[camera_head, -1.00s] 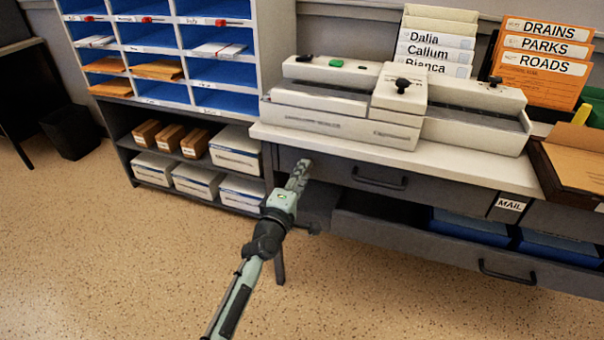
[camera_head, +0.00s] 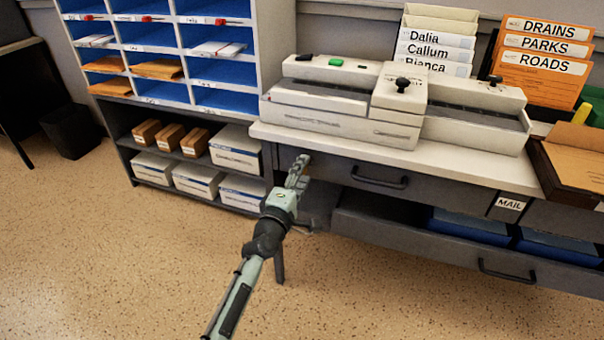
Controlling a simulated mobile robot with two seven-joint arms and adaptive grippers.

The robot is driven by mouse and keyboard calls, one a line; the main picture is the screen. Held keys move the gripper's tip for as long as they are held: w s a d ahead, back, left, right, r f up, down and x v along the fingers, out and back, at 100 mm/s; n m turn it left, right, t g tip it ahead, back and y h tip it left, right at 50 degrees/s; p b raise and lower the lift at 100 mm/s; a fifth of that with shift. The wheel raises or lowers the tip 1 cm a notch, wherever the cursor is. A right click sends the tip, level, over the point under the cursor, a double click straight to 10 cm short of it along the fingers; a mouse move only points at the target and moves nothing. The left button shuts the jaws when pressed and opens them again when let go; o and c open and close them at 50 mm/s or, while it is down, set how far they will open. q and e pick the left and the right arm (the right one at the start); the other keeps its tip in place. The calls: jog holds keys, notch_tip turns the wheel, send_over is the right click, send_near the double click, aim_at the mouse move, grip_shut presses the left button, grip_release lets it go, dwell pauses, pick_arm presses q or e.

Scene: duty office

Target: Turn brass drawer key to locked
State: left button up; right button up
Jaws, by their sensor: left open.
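My left gripper (camera_head: 299,172) is open at the left end of the desk's closed upper drawer (camera_head: 440,194), just below the desktop edge. Its fingers point up and away from me. I cannot make out the brass key; the gripper covers part of the desk's left end, and I cannot tell whether the fingers touch anything. The upper drawer has a dark bar handle (camera_head: 379,181). My right gripper is not in view.
A lower drawer (camera_head: 420,239) stands pulled out, with blue bins inside. A grey-white machine (camera_head: 345,115) sits on the desktop (camera_head: 455,170). A shelf unit (camera_head: 272,60) with blue pigeonholes stands to the left. The speckled floor in front is clear.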

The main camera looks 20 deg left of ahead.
pick_arm(q)
jog(key=s, duration=1.2)
jog(key=shift+a, duration=0.25)
